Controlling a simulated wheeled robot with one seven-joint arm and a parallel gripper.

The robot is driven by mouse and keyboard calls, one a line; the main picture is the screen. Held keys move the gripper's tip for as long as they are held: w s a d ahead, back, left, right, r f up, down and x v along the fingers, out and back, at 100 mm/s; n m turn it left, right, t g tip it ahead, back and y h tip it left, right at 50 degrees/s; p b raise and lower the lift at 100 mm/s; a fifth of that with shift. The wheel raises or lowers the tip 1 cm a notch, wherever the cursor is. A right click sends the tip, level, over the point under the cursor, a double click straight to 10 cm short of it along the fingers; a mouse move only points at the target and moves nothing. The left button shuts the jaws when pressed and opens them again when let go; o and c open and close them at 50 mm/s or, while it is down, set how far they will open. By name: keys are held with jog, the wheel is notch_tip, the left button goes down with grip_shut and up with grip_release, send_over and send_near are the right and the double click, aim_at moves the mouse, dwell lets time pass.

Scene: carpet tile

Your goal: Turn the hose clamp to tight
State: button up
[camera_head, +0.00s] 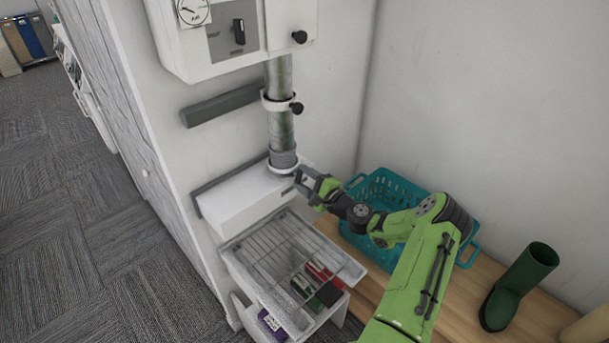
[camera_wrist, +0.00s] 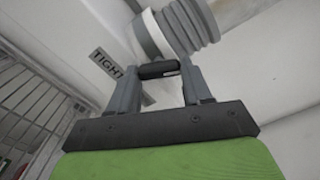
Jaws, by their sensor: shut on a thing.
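The grey ribbed hose (camera_head: 283,158) comes down the wall to a white box, and it also shows in the wrist view (camera_wrist: 186,27). The hose clamp is a pale ring (camera_wrist: 153,34) around the hose end, with a short black handle (camera_wrist: 160,69). My gripper (camera_head: 300,184) is at the clamp's right side in the head view. In the wrist view my gripper (camera_wrist: 161,76) is shut on the black handle, one finger at each end. A "TIGHT" label (camera_wrist: 107,65) is left of the left finger. My gripper hides the handle in the head view.
An open wire-topped drawer (camera_head: 262,250) with several items is below the white box (camera_head: 240,200). A teal basket (camera_head: 383,187) and a green boot (camera_head: 519,285) stand on the wooden surface to the right. A black knob (camera_head: 297,108) is on the upper pipe collar.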

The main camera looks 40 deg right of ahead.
jog(key=m+p, duration=0.1)
jog(key=m, duration=0.3)
jog(key=m+p, duration=0.2)
jog(key=m, duration=0.2)
jog(key=m+p, duration=0.2)
jog(key=m, duration=0.2)
jog(key=shift+a+f+m, duration=0.25)
jog(key=shift+m, duration=0.15)
dwell(0.3)
jog(key=o, duration=1.1)
jog(key=shift+c, duration=0.2)
jog(key=s+d, duration=0.2)
jog(key=s, duration=1.3)
jog(key=shift+s, duration=0.35)
jog(key=shift+d, duration=0.1)
